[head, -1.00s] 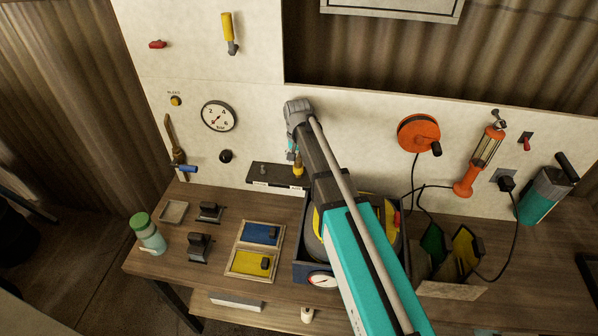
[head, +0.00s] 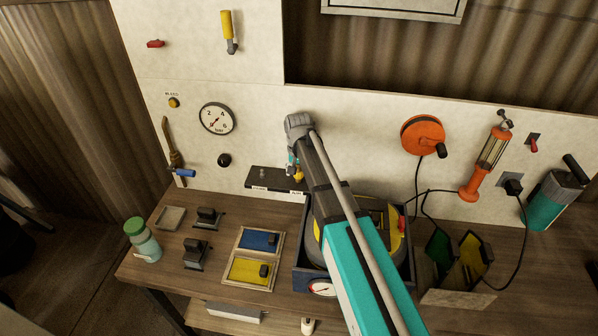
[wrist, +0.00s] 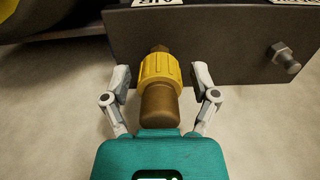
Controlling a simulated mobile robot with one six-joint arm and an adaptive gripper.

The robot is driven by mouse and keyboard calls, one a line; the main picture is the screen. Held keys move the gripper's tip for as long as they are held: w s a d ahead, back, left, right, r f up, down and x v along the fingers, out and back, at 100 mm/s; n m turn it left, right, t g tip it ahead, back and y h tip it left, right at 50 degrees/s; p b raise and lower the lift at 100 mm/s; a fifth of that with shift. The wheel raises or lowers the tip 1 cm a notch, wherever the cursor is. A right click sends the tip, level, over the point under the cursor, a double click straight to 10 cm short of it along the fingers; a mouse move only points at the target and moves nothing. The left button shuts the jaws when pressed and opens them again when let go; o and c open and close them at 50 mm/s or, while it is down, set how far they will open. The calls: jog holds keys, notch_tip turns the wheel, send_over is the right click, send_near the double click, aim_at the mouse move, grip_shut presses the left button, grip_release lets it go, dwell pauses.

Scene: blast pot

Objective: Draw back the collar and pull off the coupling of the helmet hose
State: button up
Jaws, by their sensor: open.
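The coupling shows in the wrist view as a brown, brass-like body (wrist: 158,106) with a ribbed yellow collar (wrist: 160,70). It sits against a dark bracket (wrist: 220,50) with white labels. In the head view its yellow part (head: 298,175) shows just beside my wrist, at the bracket (head: 265,182) on the wall panel. My gripper (wrist: 161,77) is open, with one finger on each side of the yellow collar. A gap seems to show on both sides, though contact is hard to judge. I cannot make out the helmet hose itself.
A hex-ended stud (wrist: 285,56) sticks out of the bracket beside the coupling. Below, the bench (head: 180,268) holds a blue and yellow tray (head: 279,252), black clamps and a dark box (head: 300,262) under my arm. A gauge (head: 217,119) is on the wall panel.

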grip_shut()
jog(key=shift+r+p, duration=1.3)
jog(key=shift+p, duration=0.05)
dwell(1.7)
jog(key=shift+r+p, duration=2.45)
